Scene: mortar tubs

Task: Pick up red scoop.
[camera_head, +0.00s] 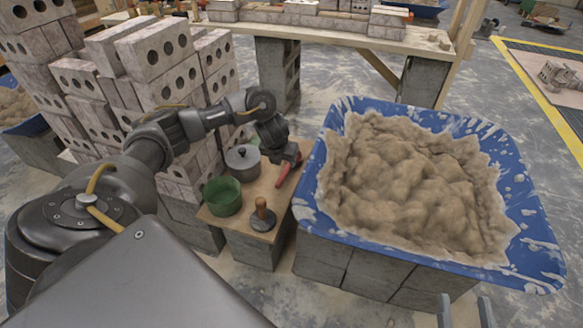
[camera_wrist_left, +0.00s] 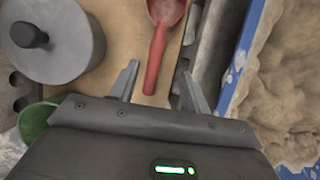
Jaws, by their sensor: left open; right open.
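The red scoop (camera_head: 283,176) lies on a small wooden board (camera_head: 233,222) beside the blue tub. In the left wrist view its bowl is at the top edge and its handle (camera_wrist_left: 155,62) points toward my left gripper (camera_wrist_left: 160,70). The gripper is open and empty, with the handle end between its two fingers in the picture. I cannot tell how far above the handle the fingers are. In the head view my left gripper (camera_head: 292,159) is over the scoop and hides part of it. My right gripper (camera_head: 466,310) shows at the bottom edge, its two fingers apart and empty.
A grey lidded pot (camera_head: 243,160), a green pot (camera_head: 223,196) and a wooden-handled tool (camera_head: 262,217) share the board. A blue tub (camera_head: 520,200) of mortar (camera_head: 410,180) stands right of it on blocks. Stacked bricks (camera_head: 160,60) rise behind left.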

